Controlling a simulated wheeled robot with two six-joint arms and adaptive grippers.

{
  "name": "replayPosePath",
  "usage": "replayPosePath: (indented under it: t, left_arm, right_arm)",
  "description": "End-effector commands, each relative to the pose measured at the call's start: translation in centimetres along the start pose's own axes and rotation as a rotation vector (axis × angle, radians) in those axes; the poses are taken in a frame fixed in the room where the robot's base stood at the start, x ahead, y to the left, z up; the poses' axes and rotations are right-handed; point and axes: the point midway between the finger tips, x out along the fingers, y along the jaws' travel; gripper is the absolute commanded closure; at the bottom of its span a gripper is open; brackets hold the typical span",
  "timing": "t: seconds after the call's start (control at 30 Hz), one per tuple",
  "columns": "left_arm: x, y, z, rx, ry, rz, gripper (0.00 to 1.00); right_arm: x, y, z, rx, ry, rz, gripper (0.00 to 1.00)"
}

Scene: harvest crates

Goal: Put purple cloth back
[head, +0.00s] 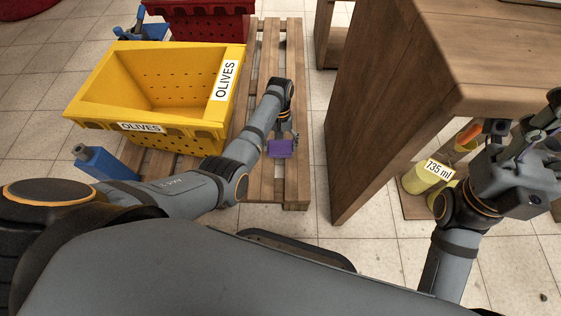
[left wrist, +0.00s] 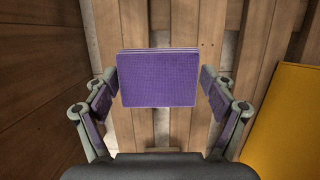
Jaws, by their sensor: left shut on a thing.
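The purple cloth (head: 281,148) is a small folded rectangle. My left gripper (head: 283,137) is shut on it and holds it over the right part of the wooden pallet. In the left wrist view the cloth (left wrist: 158,80) sits flat between the two fingers, with pallet planks behind it. Its height above the planks is hard to tell. My right gripper (head: 528,150) is at the right edge, in front of the wooden table, partly cut off; its jaw state is unclear.
A yellow crate (head: 95,107) labelled OLIVES stands left of my left gripper, with a red crate (head: 205,8) behind it. The pallet (head: 295,95) has bare planks on its right. A wooden table (head: 365,110) stands to the right. A yellow container (head: 420,180) marked 735 ml is below it.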

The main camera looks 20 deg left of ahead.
Motion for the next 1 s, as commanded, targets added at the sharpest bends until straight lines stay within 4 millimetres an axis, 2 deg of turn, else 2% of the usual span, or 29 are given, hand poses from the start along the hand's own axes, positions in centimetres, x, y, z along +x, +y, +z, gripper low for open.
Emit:
replayPosePath:
  t: [0.23, 0.47, 0.6, 0.7, 1.0]
  left_arm:
    - [4.5, 0.0, -1.2, 0.000, -0.002, -0.001, 0.67]
    - [5.4, 0.0, -1.5, 0.000, 0.000, 0.000, 0.67]
    - [8.1, -0.1, -2.2, 0.000, -0.001, -0.001, 0.67]
    - [9.3, -0.1, -2.5, 0.000, -0.001, -0.001, 0.67]
    - [9.3, 0.0, -2.6, 0.000, 0.000, 0.000, 0.67]
  right_arm:
    - [-3.4, -0.4, 0.4, -0.017, -0.002, 0.001, 0.60]
    - [-4.0, -0.6, 0.5, -0.025, -0.004, -0.002, 0.60]
    - [-6.1, -1.0, 0.6, -0.032, -0.004, -0.010, 0.60]
    - [-6.5, -1.1, 0.9, -0.035, -0.015, -0.014, 0.60]
    - [-6.3, -1.1, 0.8, -0.037, -0.014, -0.013, 0.60]
